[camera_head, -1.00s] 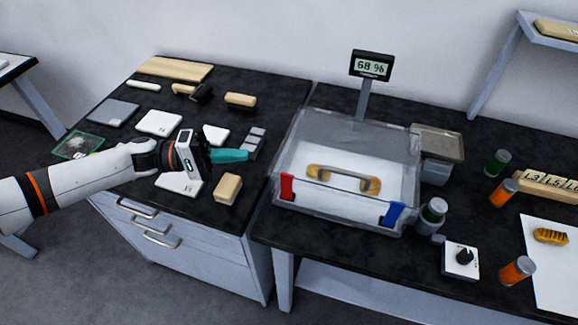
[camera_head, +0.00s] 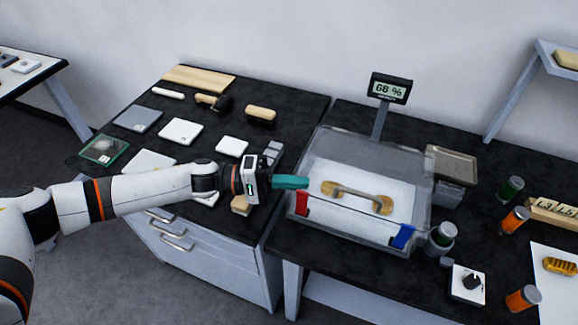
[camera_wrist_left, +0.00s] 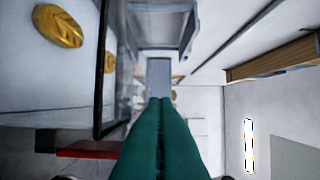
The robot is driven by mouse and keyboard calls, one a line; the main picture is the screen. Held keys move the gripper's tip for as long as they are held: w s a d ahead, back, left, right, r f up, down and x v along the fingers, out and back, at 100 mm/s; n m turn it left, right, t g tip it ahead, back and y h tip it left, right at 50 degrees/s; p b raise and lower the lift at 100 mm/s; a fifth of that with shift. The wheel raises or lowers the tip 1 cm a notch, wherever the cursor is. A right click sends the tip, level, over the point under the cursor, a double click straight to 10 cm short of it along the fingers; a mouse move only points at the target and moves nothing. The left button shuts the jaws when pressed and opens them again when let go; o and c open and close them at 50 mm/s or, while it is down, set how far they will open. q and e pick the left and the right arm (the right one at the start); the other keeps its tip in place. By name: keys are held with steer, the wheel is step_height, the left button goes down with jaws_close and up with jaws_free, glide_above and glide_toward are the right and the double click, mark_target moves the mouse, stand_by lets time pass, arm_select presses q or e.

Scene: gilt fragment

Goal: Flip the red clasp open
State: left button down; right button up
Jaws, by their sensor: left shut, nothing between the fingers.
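The red clasp (camera_head: 302,204) is on the front left of a clear box (camera_head: 345,233) with a pale inside. The clasp also shows at the lower left of the left wrist view (camera_wrist_left: 90,150). A blue clasp (camera_head: 403,237) is on the box's front right. My left gripper (camera_head: 304,182) has teal fingers, shut and empty, with the tips at the box's left side, just above the red clasp in the picture. I cannot tell whether they touch the box. The shut fingers fill the lower middle of the left wrist view (camera_wrist_left: 160,105). My right gripper is not in view.
A curved gilt piece (camera_head: 357,193) shows in the box. A humidity display (camera_head: 390,88) reading 68 % stands behind it. Capped jars (camera_head: 441,238) and a dial (camera_head: 469,284) are to the right. The left bench holds white blocks (camera_head: 181,132), brushes and a board (camera_head: 200,78).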

arm_select(q)
steer(key=shift+s+a, duration=0.35)
steer(key=shift+s, duration=0.25)
steer(key=shift+d, duration=0.1)
steer(key=shift+w, duration=0.1)
